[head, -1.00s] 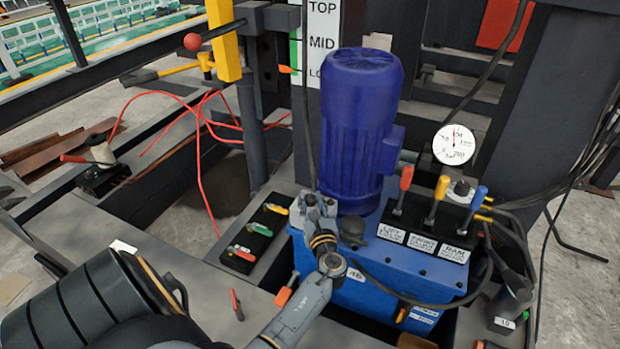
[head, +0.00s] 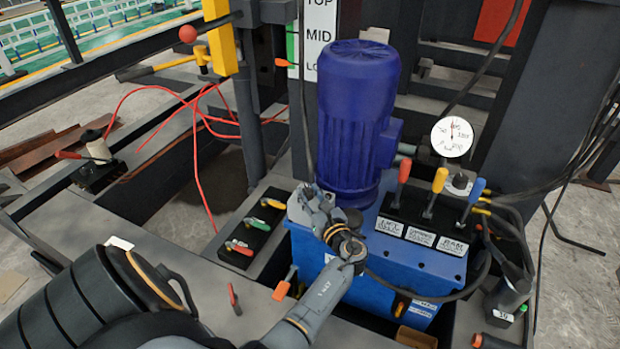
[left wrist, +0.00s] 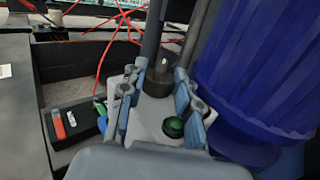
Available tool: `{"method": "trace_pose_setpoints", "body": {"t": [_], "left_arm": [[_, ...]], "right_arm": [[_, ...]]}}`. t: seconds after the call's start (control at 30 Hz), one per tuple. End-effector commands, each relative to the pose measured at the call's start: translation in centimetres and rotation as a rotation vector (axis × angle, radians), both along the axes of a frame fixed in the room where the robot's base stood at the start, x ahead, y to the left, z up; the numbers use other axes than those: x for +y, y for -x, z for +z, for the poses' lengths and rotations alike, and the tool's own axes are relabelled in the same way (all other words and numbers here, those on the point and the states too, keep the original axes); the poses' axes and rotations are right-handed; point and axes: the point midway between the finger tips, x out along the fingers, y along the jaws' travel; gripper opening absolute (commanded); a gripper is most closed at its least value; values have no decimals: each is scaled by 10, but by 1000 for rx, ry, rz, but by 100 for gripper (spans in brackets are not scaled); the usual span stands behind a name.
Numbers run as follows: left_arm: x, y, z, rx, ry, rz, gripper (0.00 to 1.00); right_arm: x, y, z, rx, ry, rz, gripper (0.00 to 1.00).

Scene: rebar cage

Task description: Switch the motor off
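The blue motor (head: 357,115) stands upright on the blue power unit (head: 330,255); its side also fills the right of the left wrist view (left wrist: 262,70). My left gripper (head: 302,203) is low at the motor's left side in the head view. In the left wrist view my left gripper (left wrist: 160,95) has its fingers apart, with nothing clamped between them. Beyond and between the fingers is a pale plate (left wrist: 150,117) with a round green button (left wrist: 173,126). A dark upright post or cable stands behind it. The gripper hides much of the plate. My right gripper is not in view.
Red, yellow and blue levers (head: 438,182) stand right of the motor, below a round gauge (head: 451,137). A black box with green and red handles (head: 240,248) lies left of the gripper. Red cables (head: 195,150) hang behind. A black hose runs across the power unit's front.

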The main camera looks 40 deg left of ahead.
Motion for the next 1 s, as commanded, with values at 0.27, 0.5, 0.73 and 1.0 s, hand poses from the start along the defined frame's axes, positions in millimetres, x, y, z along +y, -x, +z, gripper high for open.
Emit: {"method": "trace_pose_setpoints", "body": {"t": [0.27, 0.5, 0.73, 1.0], "left_arm": [[0, 0, 0, 0, 0, 0, 55], [-8, 3, 0, 0, 0, -2, 55], [-43, 18, -1, 0, 3, -2, 55], [-68, 29, 0, -1, 0, -1, 55]], "right_arm": [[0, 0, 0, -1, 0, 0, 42], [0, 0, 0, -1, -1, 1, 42], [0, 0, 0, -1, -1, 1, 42], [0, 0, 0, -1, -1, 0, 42]]}}
